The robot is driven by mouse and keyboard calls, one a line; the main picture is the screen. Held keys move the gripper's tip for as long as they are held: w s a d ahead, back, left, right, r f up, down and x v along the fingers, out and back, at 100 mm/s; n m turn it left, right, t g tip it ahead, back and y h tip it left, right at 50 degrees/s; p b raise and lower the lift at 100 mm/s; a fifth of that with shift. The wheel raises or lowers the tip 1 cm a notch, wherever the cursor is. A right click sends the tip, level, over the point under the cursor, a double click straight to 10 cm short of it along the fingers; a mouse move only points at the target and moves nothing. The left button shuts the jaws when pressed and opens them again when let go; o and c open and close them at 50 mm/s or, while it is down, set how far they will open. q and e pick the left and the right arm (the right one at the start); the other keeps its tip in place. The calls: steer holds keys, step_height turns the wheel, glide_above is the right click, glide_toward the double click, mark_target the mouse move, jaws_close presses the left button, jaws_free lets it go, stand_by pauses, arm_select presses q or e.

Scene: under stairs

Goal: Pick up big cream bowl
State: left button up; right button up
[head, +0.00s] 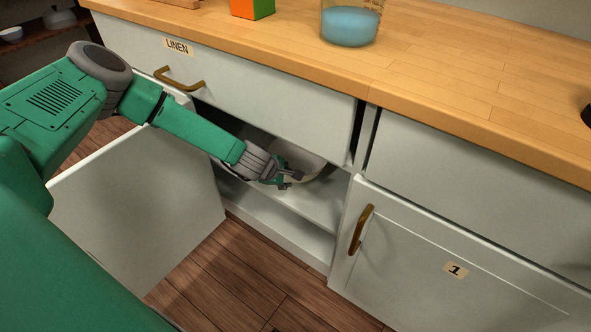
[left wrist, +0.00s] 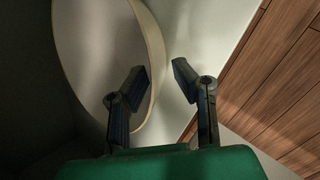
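The big cream bowl (head: 306,161) sits inside the open lower cabinet under the LINEN drawer, on a shelf. My left arm reaches into the cabinet and partly hides the bowl. My left gripper (head: 289,179) is at the bowl's near side. In the left wrist view, the bowl (left wrist: 105,55) shows its inside and its pale rim. The fingers of my left gripper (left wrist: 160,69) are apart, one on the bowl's inner side and one outside, with the rim between them. I cannot tell whether either finger touches the bowl. My right gripper is not in view.
The LINEN drawer (head: 270,105) is right above the opening. A closed door marked 1 (head: 420,265) is on the right. The wooden counter holds a container of blue liquid (head: 350,25) and an orange-green box (head: 250,8).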

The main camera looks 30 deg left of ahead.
arm_select(q)
steer(key=shift+w+d+f, duration=0.25)
steer(key=shift+w+d, duration=0.05)
steer(key=shift+d, duration=0.1)
steer(key=b+x, duration=0.4)
steer(key=shift+w+d+f, duration=0.15)
steer(key=shift+d+f, duration=0.05)
steer(key=shift+d, duration=0.05)
steer(key=shift+w+a+f, duration=0.15)
steer(key=shift+f, duration=0.05)
steer(key=shift+a, duration=0.2)
steer(key=shift+d, duration=0.15)
steer(key=c, duration=0.5)
steer(key=shift+d+r, duration=0.1)
steer(key=shift+r, duration=0.05)
jaws_close()
